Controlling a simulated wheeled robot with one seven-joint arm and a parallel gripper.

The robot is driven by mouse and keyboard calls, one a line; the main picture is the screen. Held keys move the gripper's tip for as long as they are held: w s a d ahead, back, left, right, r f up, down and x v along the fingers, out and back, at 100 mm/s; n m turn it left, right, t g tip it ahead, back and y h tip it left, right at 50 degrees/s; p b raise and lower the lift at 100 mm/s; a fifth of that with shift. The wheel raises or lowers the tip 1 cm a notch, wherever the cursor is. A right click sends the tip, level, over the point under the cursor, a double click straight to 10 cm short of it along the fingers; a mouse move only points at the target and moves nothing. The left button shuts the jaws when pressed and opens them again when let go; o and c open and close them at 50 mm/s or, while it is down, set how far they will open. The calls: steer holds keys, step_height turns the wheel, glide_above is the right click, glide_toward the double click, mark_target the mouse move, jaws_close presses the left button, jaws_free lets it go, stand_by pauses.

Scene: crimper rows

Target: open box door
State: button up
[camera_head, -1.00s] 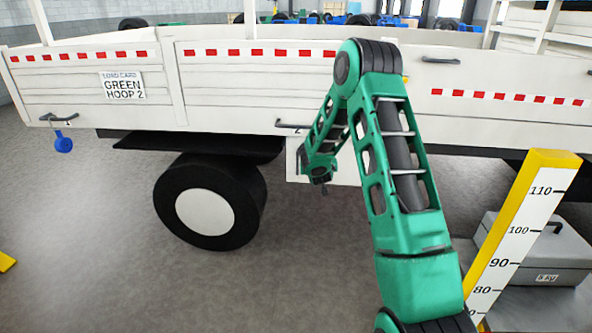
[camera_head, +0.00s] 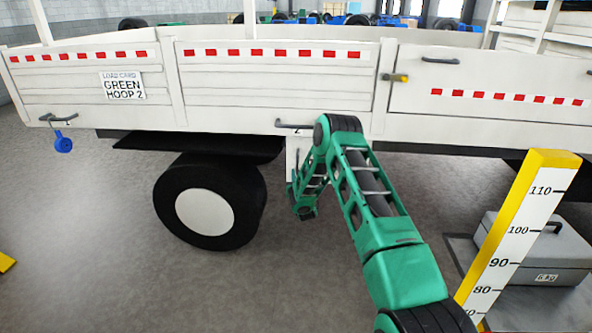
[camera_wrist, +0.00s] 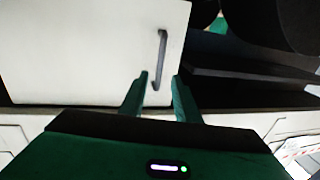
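The white box door (camera_wrist: 95,50) fills the upper left of the wrist view, with a dark bar handle (camera_wrist: 162,55) near its right edge. In the head view a narrow strip of the white box (camera_head: 291,150) shows under the truck bed; my arm hides most of the rest. My gripper (camera_wrist: 160,80) is open, its two green fingers apart. The near end of the handle appears between the fingertips in the picture; I cannot tell whether they are around it or short of it. In the head view my gripper (camera_head: 304,212) hangs low beside the box.
The white truck bed side (camera_head: 250,80) runs above, with a dark handle (camera_head: 293,125) and a yellow-tipped latch (camera_head: 397,77). A black wheel (camera_head: 210,202) stands left. A yellow-edged measuring post (camera_head: 520,220) and grey toolbox (camera_head: 540,250) stand right. Floor between wheel and arm is clear.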

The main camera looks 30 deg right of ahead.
mark_target(297, 164)
steer(key=x, duration=0.6)
steer(key=shift+w+d, duration=0.1)
steer(key=shift+w, duration=0.2)
jaws_close()
